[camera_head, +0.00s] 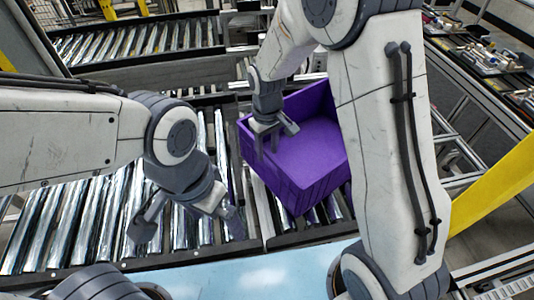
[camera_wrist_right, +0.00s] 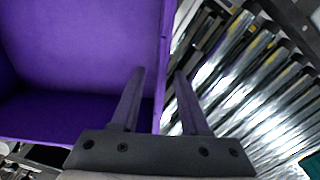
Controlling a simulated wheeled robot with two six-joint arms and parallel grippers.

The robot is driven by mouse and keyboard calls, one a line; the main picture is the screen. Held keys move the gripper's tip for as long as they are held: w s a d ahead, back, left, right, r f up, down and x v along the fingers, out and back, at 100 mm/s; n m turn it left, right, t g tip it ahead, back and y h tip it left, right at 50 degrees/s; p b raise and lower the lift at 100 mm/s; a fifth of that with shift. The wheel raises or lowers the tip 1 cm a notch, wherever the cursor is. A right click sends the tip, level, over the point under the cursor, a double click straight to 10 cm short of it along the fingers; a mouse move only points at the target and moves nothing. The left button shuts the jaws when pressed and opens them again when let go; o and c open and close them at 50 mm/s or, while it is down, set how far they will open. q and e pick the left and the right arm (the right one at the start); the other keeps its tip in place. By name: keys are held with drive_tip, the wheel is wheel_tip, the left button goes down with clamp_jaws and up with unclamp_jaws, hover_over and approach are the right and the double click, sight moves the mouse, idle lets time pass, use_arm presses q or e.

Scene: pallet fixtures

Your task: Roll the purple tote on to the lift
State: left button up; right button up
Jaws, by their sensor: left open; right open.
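The purple tote (camera_head: 300,180) is an open box standing upright on metal rollers, right of the middle in the head view. My right arm hides its right part. My right gripper (camera_head: 273,143) is open at the tote's left wall. In the right wrist view, the rim of the purple tote (camera_wrist_right: 162,60) runs between the two spread fingers of my right gripper (camera_wrist_right: 159,75), one on the tote's inner side and one on the outer side. My left gripper (camera_head: 188,225) is open and empty over the rollers left of the tote. I cannot tell for sure which part is the lift.
A bed of shiny rollers (camera_head: 95,220) spreads left of the tote, with no load on it. Another roller conveyor (camera_head: 140,40) runs across the back. A rack with small parts (camera_head: 490,60) stands at the far right. A yellow bar (camera_head: 500,185) slants up at the right edge.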

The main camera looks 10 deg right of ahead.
sight(267, 156)
drive_tip(key=shift+f+p, duration=0.3)
drive_tip(key=shift+f, duration=1.75)
clamp_jaws()
unclamp_jaws()
